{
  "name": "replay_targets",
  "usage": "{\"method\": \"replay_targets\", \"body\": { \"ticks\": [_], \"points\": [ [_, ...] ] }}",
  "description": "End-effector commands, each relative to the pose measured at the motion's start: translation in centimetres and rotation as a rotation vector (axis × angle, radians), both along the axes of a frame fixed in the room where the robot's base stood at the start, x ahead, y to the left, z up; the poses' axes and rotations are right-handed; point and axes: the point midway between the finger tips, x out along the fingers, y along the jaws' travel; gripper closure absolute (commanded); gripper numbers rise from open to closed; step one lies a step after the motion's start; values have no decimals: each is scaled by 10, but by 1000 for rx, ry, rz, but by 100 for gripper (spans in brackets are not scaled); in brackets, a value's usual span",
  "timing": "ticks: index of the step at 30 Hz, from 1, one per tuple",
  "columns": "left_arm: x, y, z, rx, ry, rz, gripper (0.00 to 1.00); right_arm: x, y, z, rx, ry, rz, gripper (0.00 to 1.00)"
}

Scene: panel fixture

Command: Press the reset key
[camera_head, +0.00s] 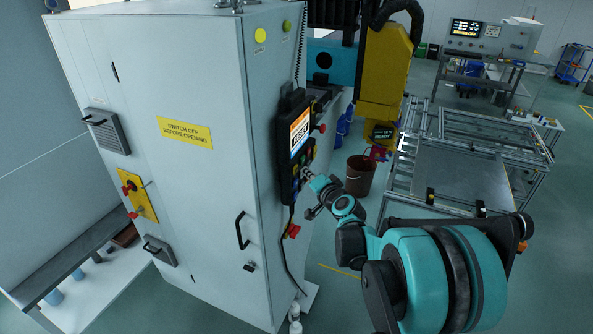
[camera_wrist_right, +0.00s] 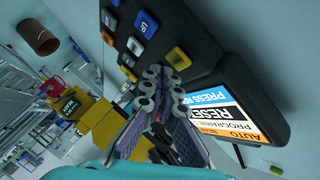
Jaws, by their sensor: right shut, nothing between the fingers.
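A black control pendant (camera_head: 292,146) hangs on the side of the grey cabinet. Its lit screen (camera_head: 300,131) reads RESET in large letters, and the screen also shows in the right wrist view (camera_wrist_right: 232,112). I cannot read which key is reset. My right gripper (camera_wrist_right: 162,74) is shut and empty, its fingertips close in front of the keys. I cannot tell whether they touch. My left gripper is out of view.
The grey cabinet (camera_head: 200,100) fills the left, with a black handle (camera_head: 242,231) below the pendant. A brown bucket (camera_head: 360,176) stands behind my right wrist. A metal frame table (camera_head: 462,170) stands at the right. A coiled cable runs above the pendant.

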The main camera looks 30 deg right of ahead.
Motion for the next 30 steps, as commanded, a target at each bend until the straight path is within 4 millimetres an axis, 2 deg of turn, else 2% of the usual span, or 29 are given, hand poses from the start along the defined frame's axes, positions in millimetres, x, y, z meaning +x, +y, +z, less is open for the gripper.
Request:
{"method": "replay_targets", "body": {
  "ticks": [30],
  "points": [
    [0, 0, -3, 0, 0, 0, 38, 10, 8, 0, 0, 1, 1, 100]
  ]
}}
